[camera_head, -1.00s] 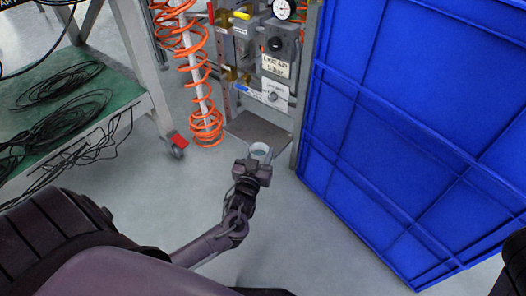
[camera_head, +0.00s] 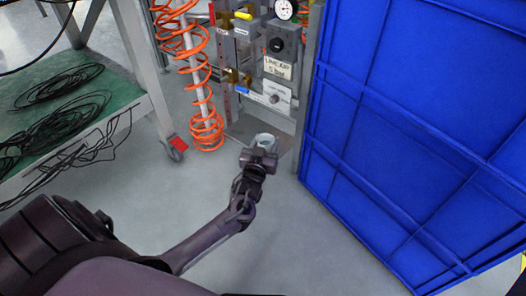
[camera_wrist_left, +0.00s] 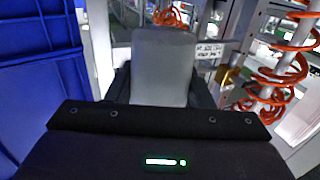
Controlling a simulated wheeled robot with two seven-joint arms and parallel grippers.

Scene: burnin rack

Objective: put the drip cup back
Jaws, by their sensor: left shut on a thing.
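The drip cup (camera_head: 264,141) is a small pale grey cup, seen upright from above in the head view. My left gripper (camera_head: 260,157) is shut on it and holds it in front of the rack, over or close to the grey shelf plate (camera_head: 284,161). I cannot tell whether the cup touches the plate. In the left wrist view the cup (camera_wrist_left: 163,66) fills the middle between the two dark fingers (camera_wrist_left: 160,90). The gripper hides the cup's near side in the head view. My right gripper is not in view.
A blue panelled wall (camera_head: 400,130) stands close on the right. An orange coiled hose (camera_head: 205,130) hangs left of the plate. Valves, a gauge (camera_head: 285,9) and a label plate (camera_head: 277,97) sit above. A green bench (camera_head: 70,110) with black cables is at left. The floor is clear.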

